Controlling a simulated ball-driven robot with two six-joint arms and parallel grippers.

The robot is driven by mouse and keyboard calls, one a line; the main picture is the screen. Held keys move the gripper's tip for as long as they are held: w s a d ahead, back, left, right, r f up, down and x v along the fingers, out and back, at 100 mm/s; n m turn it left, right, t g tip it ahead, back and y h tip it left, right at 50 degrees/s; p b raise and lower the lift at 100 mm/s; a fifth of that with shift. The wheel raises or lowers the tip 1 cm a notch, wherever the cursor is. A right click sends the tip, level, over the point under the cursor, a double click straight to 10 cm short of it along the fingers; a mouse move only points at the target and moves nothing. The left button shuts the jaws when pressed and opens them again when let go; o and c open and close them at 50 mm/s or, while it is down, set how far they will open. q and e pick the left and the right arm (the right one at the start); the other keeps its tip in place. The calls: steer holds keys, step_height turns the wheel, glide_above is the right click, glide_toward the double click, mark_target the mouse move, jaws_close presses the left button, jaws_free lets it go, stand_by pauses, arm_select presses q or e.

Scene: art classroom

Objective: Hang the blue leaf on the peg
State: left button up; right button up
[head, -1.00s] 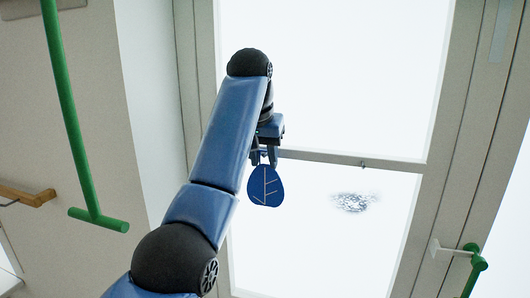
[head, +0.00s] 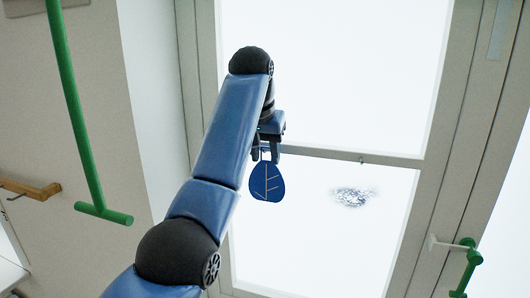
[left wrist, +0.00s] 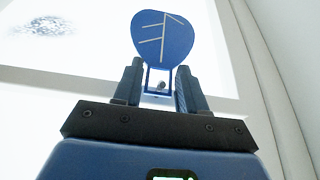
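The blue leaf (head: 266,183) is a flat rounded plate with pale vein lines and a loop at its top. My left gripper (head: 266,155) is shut on the loop, and the leaf hangs below it in the air in front of the window. In the left wrist view the leaf (left wrist: 162,38) stands beyond the fingers, with the loop between them. A small dark piece shows inside the loop; I cannot tell what it is. A small peg (head: 362,160) sits on the window crossbar, right of the leaf in the head view. My right gripper is out of view.
The window crossbar (head: 320,154) runs behind my arm. A dark smudge (head: 352,197) shows on the lower pane. A green T-shaped bar (head: 105,214) hangs at left, and a green handle-like part (head: 468,262) is at lower right. Space between leaf and peg looks clear.

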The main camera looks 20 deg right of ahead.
arm_select(q)
steer(key=o, duration=0.4)
steer(key=shift+w, duration=0.1)
